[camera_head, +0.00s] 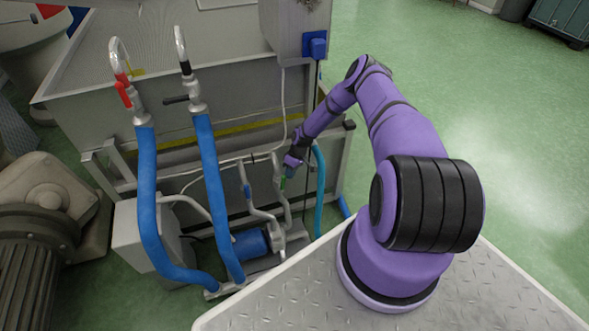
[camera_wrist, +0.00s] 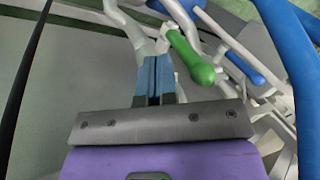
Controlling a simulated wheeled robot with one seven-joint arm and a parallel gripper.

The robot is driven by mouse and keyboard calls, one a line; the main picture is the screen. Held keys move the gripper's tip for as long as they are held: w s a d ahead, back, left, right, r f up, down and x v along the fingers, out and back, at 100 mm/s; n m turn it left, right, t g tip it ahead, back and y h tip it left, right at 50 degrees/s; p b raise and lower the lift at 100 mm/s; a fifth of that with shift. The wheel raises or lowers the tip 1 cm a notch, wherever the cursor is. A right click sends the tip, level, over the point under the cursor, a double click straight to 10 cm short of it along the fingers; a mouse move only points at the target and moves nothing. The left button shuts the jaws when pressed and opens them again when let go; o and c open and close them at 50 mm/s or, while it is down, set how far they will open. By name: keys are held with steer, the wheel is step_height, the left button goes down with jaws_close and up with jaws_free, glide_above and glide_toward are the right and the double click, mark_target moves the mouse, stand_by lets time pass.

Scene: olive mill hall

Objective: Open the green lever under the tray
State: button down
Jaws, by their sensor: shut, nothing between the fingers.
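The green lever (camera_wrist: 190,57) sits on a pale metal pipe in the wrist view, just right of my fingertips. In the head view the green lever (camera_head: 283,183) is a small spot mostly covered by my gripper. My gripper (camera_head: 289,168) is shut and empty, low beside the pipes under the metal tray (camera_head: 225,130). In the wrist view the blue fingertips of my gripper (camera_wrist: 154,72) are pressed together left of the lever. Whether they touch the lever cannot be told.
Another lever, blue (camera_wrist: 245,68), lies right of the green one. Blue hoses (camera_head: 148,200) and a blue pump motor (camera_head: 250,244) stand left of my gripper. A teal hose (camera_head: 320,190) hangs just right. Green floor (camera_head: 480,70) is free at the right.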

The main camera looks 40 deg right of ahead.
steer(key=shift+s+a+r, duration=0.1)
steer(key=shift+a, duration=0.4)
